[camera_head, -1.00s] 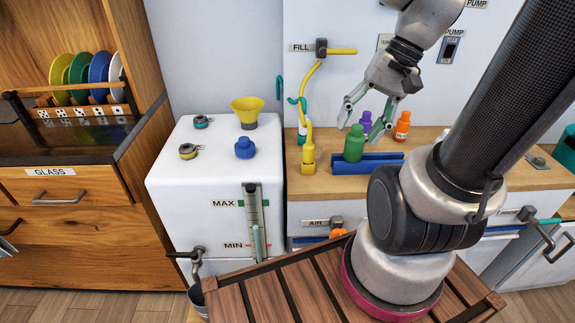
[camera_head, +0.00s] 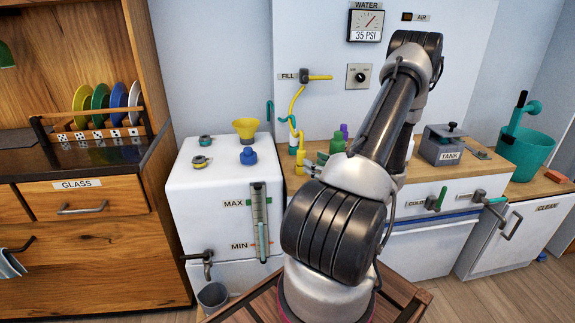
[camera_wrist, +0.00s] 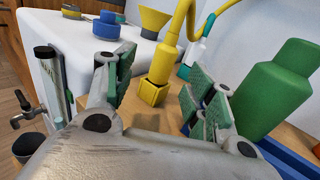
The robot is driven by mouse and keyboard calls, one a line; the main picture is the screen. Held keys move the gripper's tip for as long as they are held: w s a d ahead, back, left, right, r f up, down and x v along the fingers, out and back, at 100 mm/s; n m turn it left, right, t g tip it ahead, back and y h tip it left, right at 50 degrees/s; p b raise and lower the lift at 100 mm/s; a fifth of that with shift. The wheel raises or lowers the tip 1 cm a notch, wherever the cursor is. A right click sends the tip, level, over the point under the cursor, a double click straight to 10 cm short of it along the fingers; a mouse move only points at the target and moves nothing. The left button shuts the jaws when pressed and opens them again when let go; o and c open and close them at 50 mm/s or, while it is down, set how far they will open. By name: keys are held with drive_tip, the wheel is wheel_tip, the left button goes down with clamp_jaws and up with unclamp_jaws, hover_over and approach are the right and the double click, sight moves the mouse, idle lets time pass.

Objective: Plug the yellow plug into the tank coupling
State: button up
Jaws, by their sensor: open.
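The yellow plug (camera_head: 299,166) stands on the wooden counter at the end of a yellow hose, right of the white tank. In the wrist view the plug (camera_wrist: 158,72) stands upright beyond and between the spread fingers of my gripper (camera_wrist: 166,100), which is open and empty. A gap shows between fingers and plug. In the head view my arm hides most of the gripper. On the white tank's top are a yellow-ringed round coupling (camera_head: 201,162) and a teal-ringed one (camera_head: 205,141). The yellow-ringed one also shows in the wrist view (camera_wrist: 71,12).
A yellow funnel (camera_head: 246,128) and blue cap (camera_head: 248,156) stand on the white tank (camera_head: 190,210). A green bottle (camera_wrist: 270,90) stands close to the gripper's right finger. A teal-capped hose fitting (camera_head: 293,142) is behind the plug. A bucket (camera_head: 212,296) sits below the tank's tap.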

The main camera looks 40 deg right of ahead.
sight(302, 155)
drive_tip(key=shift+d+f+h, duration=0.15)
drive_tip(key=shift+f+h, duration=0.1)
drive_tip(key=shift+h, duration=0.05)
drive_tip(key=w, duration=0.7)
drive_tip(key=shift+w+r, duration=0.25)
drive_tip(key=shift+w, duration=0.05)
drive_tip(key=c, duration=1.2)
wheel_tip(302, 155, up, 10)
drive_tip(key=shift+r, duration=0.1)
